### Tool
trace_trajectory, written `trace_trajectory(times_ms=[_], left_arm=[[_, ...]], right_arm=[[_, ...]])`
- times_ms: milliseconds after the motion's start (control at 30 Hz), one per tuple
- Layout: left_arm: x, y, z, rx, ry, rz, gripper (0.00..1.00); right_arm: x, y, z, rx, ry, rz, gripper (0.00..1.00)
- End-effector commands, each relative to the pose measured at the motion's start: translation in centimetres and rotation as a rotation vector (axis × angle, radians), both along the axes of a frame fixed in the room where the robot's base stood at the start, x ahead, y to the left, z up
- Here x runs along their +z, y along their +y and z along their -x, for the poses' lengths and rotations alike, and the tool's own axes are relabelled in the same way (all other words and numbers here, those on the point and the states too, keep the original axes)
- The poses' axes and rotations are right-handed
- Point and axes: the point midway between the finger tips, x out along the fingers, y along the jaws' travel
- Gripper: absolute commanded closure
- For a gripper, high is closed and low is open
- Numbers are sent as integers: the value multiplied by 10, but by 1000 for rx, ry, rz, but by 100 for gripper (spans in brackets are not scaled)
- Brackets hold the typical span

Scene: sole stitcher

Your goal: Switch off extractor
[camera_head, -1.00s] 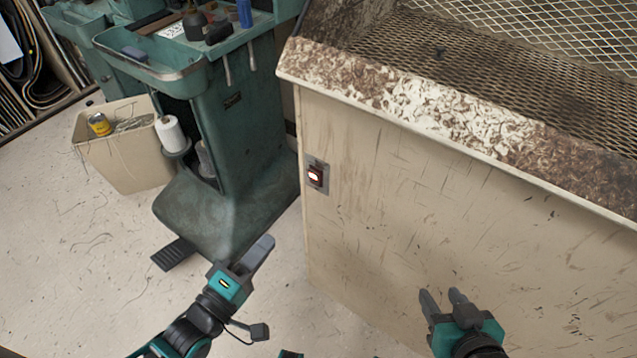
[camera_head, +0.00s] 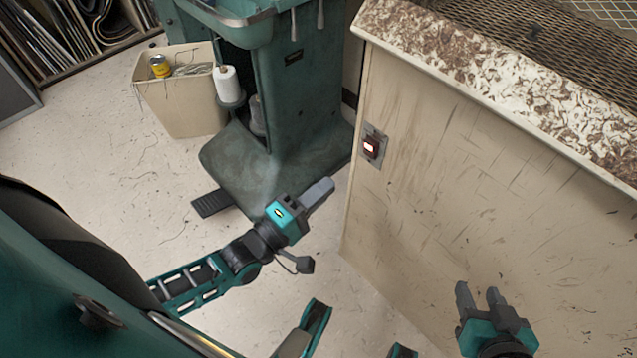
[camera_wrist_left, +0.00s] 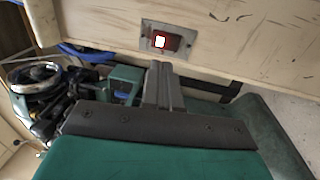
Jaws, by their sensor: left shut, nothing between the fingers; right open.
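The extractor is a worn cream cabinet (camera_head: 470,185) with a mesh top at the right. Its switch (camera_head: 370,147), a red rocker with a bright lit patch on a metal plate, sits near the cabinet's left edge. The switch also shows in the left wrist view (camera_wrist_left: 160,42), above and just beyond my fingertips. My left gripper (camera_head: 318,192) is shut and empty, below and left of the switch in the head view, and appears apart from it. My right gripper (camera_head: 479,296) is open and empty, low in front of the cabinet.
A green machine stand (camera_head: 290,120) with a pedal (camera_head: 212,203) stands left of the cabinet. A cream bin (camera_head: 180,110) with thread and a yellow can is beside it. White thread spools (camera_head: 228,84) sit on the stand. The floor between is clear apart from thread scraps.

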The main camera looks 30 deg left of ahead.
Motion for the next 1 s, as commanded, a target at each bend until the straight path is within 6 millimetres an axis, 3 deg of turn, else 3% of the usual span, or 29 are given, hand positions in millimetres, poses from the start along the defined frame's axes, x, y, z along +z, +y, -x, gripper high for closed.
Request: trace_trajectory(times_ms=[200, 433, 633, 1000], left_arm=[[5, -17, -47, 1, -4, 3, 100], [10, -30, -82, 0, -2, 2, 100], [12, -35, -95, 0, -1, 0, 100], [13, -35, -96, 0, 1, 0, 100]], right_arm=[[-11, 0, 0, -1, 1, 0, 53], [-18, 0, 1, -1, 4, 1, 53], [-20, 0, 1, 1, 7, 0, 53], [-17, 1, 0, 2, 4, -1, 53]])
